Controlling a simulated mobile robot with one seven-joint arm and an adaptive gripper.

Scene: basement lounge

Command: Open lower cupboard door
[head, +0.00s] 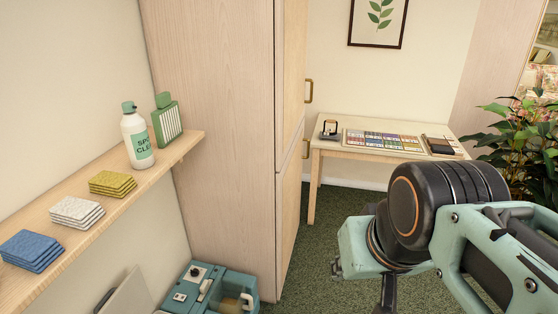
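The tall pale-wood cupboard (215,120) stands left of centre, its door side seen at a steep angle. Its lower door (289,220) lies below a seam and looks closed. A small brass handle (306,148) sits near that door's top far edge. The upper door (291,70) also looks closed, with a brass handle (309,91). My arm comes in from the right, well apart from the cupboard. Only a dark part of my gripper (388,292) shows at the bottom edge; its fingertips are cut off, so its opening is hidden.
A teal machine (212,290) stands on the floor before the cupboard. A table (333,148) stands beyond; a plant (520,140) is right. Green carpet (330,215) between is clear.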

